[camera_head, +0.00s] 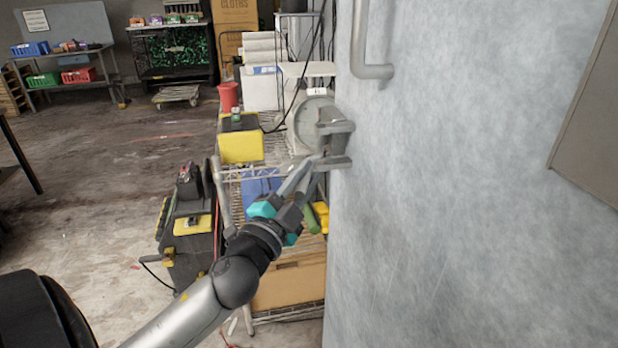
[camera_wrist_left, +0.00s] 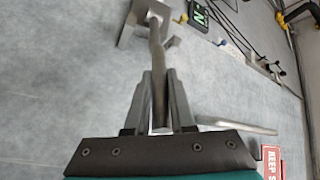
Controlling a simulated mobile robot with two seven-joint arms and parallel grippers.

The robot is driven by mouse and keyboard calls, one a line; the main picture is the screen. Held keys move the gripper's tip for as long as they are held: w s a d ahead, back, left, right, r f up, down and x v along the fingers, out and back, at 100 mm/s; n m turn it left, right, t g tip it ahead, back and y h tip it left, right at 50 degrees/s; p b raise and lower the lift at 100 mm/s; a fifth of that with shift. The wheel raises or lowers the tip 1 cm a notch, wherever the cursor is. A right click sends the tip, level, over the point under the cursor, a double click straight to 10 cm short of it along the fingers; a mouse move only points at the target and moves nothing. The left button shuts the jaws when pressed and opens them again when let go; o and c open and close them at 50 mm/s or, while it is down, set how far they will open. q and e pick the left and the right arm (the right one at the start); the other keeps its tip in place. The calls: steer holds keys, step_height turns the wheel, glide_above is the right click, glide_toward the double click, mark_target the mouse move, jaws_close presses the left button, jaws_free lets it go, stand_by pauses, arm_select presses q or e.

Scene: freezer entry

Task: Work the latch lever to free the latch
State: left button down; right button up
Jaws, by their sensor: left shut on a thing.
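The grey latch (camera_head: 336,127) is mounted at the left edge of the pale blue-grey freezer door (camera_head: 460,160). In the left wrist view, the latch lever (camera_wrist_left: 157,75) is a narrow grey bar extending from the latch's mounting (camera_wrist_left: 150,14) down between my fingers. My left gripper (camera_head: 318,162) reaches up from the lower left in the head view, its fingertips at the lower part of the latch. The left wrist view shows my left gripper (camera_wrist_left: 158,105) shut on the lever, one finger on each side. My right gripper is in neither view.
A fixed grey pull handle (camera_head: 374,70) is on the door above the latch. A cluttered wire shelf with a yellow box (camera_head: 240,146) and a cardboard box (camera_head: 290,283) stands close beside my arm. Open floor (camera_head: 110,180) lies to the left.

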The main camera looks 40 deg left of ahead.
arm_select(q)
steer(key=c, duration=0.8)
jaws_free()
steer(key=shift+o, duration=0.2)
steer(key=b+v, duration=0.1)
steer(key=v, duration=1.4)
steer(key=shift+d, duration=0.1)
